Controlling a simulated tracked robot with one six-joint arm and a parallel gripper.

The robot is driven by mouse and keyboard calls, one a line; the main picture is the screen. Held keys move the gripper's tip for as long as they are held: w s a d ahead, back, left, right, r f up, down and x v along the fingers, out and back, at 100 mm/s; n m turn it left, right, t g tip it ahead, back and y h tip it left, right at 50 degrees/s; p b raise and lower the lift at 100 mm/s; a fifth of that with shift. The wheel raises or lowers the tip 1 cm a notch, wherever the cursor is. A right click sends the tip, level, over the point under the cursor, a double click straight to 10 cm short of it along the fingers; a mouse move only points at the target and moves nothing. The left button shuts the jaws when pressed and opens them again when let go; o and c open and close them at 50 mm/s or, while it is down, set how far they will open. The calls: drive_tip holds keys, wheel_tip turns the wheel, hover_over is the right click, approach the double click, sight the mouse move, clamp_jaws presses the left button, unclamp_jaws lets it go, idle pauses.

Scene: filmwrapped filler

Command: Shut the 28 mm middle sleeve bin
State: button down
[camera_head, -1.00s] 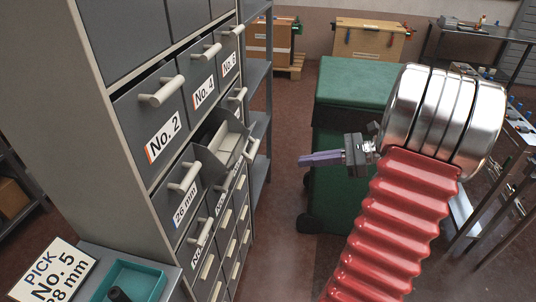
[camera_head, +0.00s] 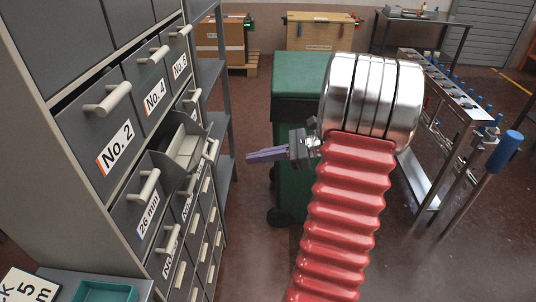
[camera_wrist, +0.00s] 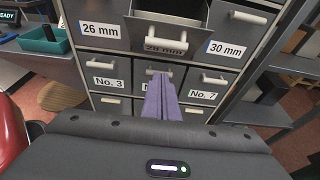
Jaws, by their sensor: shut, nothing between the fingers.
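The 28 mm middle bin (camera_wrist: 166,45) stands pulled out of the grey cabinet between the 26 mm and 30 mm bins in the wrist view. Its inside shows, and its label is partly hidden by its pale handle. In the head view the open bin (camera_head: 186,147) juts out past the 26 mm bin (camera_head: 147,207). My gripper (camera_head: 249,158) is shut and empty, to the right of the open bin and apart from it. In the wrist view its purple fingers (camera_wrist: 160,82) are together, in front of the row below, covering the middle label between No. 3 and No. 7.
The No. 2 (camera_head: 108,120), No. 4 and No. 6 bins are in the row above. A dark green cart (camera_head: 300,75) stands behind my arm. A teal tray (camera_head: 104,291) sits at the lower left. Floor is free between the cabinet and the cart.

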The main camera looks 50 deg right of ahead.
drive_tip(key=w+a, duration=0.5)
drive_tip(key=w, duration=0.1)
drive_tip(key=shift+a+r, duration=0.2)
drive_tip(key=shift+r, duration=0.1)
drive_tip(key=shift+d, duration=0.1)
drive_tip(key=shift+r, duration=0.25)
